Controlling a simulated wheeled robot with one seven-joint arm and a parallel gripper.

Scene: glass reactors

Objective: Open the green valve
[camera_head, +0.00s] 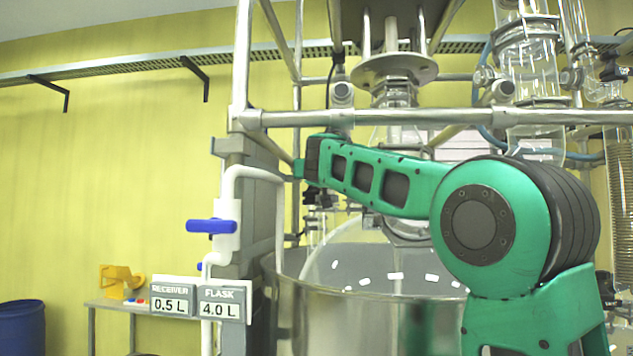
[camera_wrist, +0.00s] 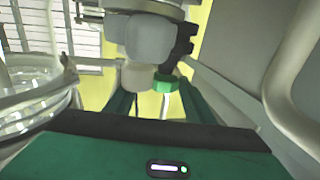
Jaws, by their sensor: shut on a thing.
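The green valve (camera_wrist: 166,84) shows in the wrist view as a small bright green piece beside pale, rounded fittings, partly hidden. My gripper (camera_wrist: 152,94) reaches up to it from below, with a dark green finger on each side. The jaws are shut on the valve, though the exact contact is hard to see. In the head view my green arm stretches left across the reactor frame, and both the gripper and the green valve are hidden there.
A blue-handled valve (camera_head: 211,226) sits on white piping left of the frame. A steel vessel (camera_head: 370,318) with a glass bowl stands behind my arm. Metal frame bars (camera_head: 420,118) run close above it. A thick pale pipe (camera_wrist: 285,95) passes right of my gripper.

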